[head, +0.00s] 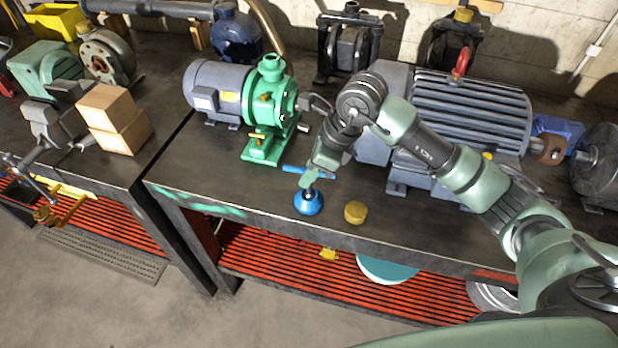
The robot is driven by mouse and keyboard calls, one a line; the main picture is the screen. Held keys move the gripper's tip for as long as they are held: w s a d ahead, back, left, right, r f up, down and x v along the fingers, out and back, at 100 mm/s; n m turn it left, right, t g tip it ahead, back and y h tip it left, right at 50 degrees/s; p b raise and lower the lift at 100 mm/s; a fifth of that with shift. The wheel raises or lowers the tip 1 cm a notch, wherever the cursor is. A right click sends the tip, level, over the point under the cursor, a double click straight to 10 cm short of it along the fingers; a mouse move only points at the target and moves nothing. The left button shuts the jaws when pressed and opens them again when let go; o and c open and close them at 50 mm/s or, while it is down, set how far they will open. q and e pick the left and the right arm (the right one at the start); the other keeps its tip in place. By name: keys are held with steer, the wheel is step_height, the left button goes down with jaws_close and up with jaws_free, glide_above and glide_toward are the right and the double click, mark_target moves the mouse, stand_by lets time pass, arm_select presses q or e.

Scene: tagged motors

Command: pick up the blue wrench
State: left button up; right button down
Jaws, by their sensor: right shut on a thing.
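The blue wrench (294,169) shows as a short blue bar crossing at my right gripper, with its left end sticking out. My right gripper (311,184) points down over the front part of the right workbench and is shut on the wrench. The gripper hides the wrench's middle. A round blue piece (309,204) is directly below the fingertips; I cannot tell whether it touches them. My left gripper is not in view.
A yellow-brown cylinder (355,212) stands just right of the blue piece. A green pump (268,105) with a grey motor (218,88) is behind. A large finned motor (470,105) fills the right. Cardboard boxes (113,118) sit on the left bench. The bench's front left is clear.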

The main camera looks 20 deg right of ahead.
steer(key=shift+r, duration=0.15)
step_height(320, 180, up, 20)
steer(key=b, duration=0.4)
steer(key=c, duration=2.1)
jaws_free()
steer(key=shift+c, duration=0.2)
steer(key=shift+f, duration=0.25)
jaws_close()
